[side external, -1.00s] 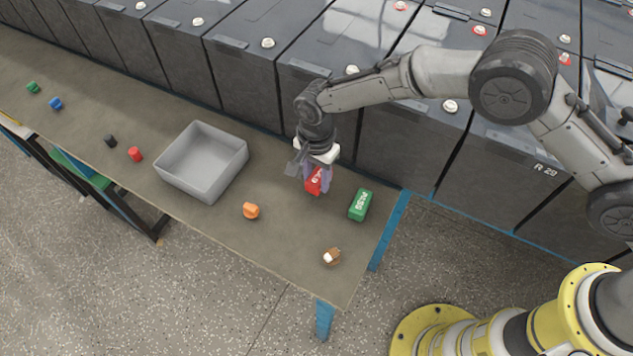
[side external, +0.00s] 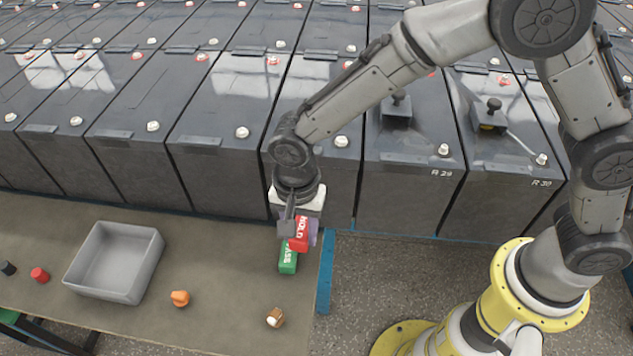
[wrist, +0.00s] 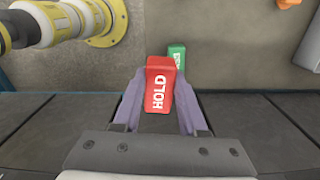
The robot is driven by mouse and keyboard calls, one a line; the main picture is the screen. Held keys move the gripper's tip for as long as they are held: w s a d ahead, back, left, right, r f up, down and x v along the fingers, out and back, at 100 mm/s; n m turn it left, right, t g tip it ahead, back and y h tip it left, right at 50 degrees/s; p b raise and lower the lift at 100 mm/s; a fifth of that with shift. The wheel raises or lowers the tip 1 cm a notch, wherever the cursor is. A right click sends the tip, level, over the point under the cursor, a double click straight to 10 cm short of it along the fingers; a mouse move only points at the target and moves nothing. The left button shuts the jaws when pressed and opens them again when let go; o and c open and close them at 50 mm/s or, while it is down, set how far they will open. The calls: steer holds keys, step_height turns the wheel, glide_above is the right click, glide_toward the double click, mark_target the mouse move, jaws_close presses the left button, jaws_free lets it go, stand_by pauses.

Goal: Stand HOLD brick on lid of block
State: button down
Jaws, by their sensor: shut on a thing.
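The red HOLD brick (side external: 299,233) is between the fingers of my gripper (side external: 298,236), which is shut on it. In the wrist view the HOLD brick (wrist: 159,88) sits between the two purple fingers of my gripper (wrist: 160,112), its white lettering showing. In the side view the brick appears in front of the green PASS brick (side external: 288,258), which lies on the table; the PASS brick is partly hidden behind it in the wrist view (wrist: 177,57). The large dark battery blocks stand in rows behind the table, with flat lids such as the one marked R 29 (side external: 415,140).
A grey open bin (side external: 115,262), an orange piece (side external: 180,298), a brown-and-white piece (side external: 275,318), a red piece (side external: 40,275) and a black piece (side external: 8,268) are on the table (side external: 220,260). Dark-knobbed fixtures (side external: 397,110) (side external: 491,117) stand on two lids at right.

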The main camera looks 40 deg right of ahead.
step_height(320, 180, up, 30)
steer(key=f, duration=0.1)
steer(key=d+r+n, duration=0.1)
steer(key=d+n, duration=0.5)
steer(key=d, duration=1.7)
steer(key=s+d+n, duration=0.4)
steer(key=s+d, duration=0.4)
steer(key=d, duration=0.3)
glide_above(422, 107)
steer(key=s, duration=0.1)
steer(key=f, duration=1.4)
steer(key=shift+s+a+f, duration=0.15)
steer(key=shift+s+a, duration=0.05)
steer(key=shift+w+d+f, duration=0.1)
steer(key=shift+w+f, duration=0.25)
steer(key=shift+f, duration=0.1)
steer(key=shift+w+f, duration=0.15)
steer(key=shift+f, duration=0.8)
steer(key=shift+w+f, duration=0.15)
steer(key=shift+f, duration=0.75)
